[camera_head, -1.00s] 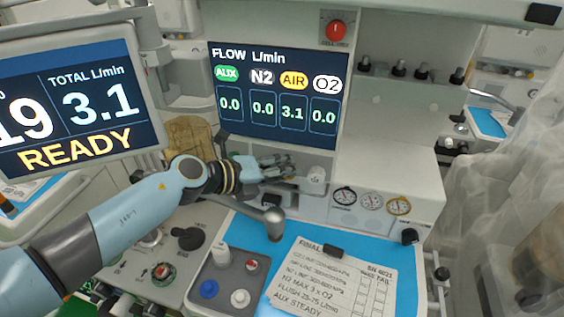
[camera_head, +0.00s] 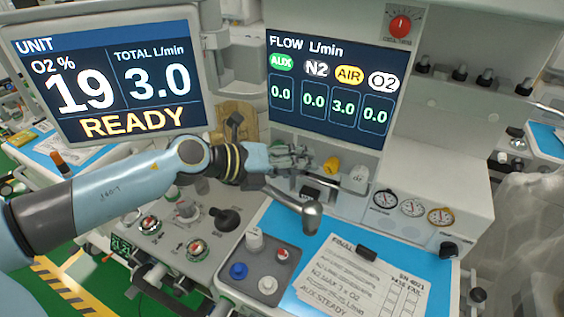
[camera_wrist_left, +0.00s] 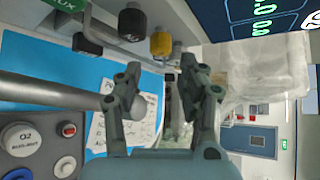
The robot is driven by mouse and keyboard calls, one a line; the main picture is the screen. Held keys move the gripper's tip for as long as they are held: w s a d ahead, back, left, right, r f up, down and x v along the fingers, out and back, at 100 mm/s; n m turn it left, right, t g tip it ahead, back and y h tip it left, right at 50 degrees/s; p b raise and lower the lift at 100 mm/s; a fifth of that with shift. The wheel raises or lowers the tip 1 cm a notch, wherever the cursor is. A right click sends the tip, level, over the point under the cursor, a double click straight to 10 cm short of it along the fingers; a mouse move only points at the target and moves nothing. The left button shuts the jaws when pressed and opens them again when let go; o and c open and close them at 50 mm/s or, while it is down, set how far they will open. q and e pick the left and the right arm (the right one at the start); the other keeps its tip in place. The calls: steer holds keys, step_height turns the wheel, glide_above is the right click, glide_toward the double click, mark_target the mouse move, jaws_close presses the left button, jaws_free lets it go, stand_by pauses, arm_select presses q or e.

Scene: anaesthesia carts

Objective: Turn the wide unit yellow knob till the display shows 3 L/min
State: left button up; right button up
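The yellow knob (camera_head: 331,165) is on the wide unit's front, below the flow display (camera_head: 329,97). That display reads AIR 3.0, with AUX, N2 and O2 at 0.0. The left screen (camera_head: 112,82) shows TOTAL 3.0 L/min, O2 19 % and READY. My left gripper (camera_head: 293,158) is just left of the yellow knob. In the left wrist view the gripper (camera_wrist_left: 162,82) has its fingers spread, with nothing between them. The yellow knob (camera_wrist_left: 161,44) is beyond the fingertips there and looks clear of them. My right gripper is not in view.
A white knob (camera_head: 357,179) is right of the yellow one; a black knob (camera_wrist_left: 132,24) is beside it in the wrist view. A grey bar with a rounded end (camera_head: 312,214) stands below the gripper. Gauges (camera_head: 412,208) are at right. A paper sheet (camera_head: 345,277) lies on the blue top.

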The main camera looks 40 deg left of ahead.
arm_select(q)
steer(key=v, duration=0.4)
steer(key=shift+s+a+r, duration=0.1)
steer(key=shift+s+r, duration=0.05)
steer(key=shift+s, duration=0.05)
stand_by(0.4)
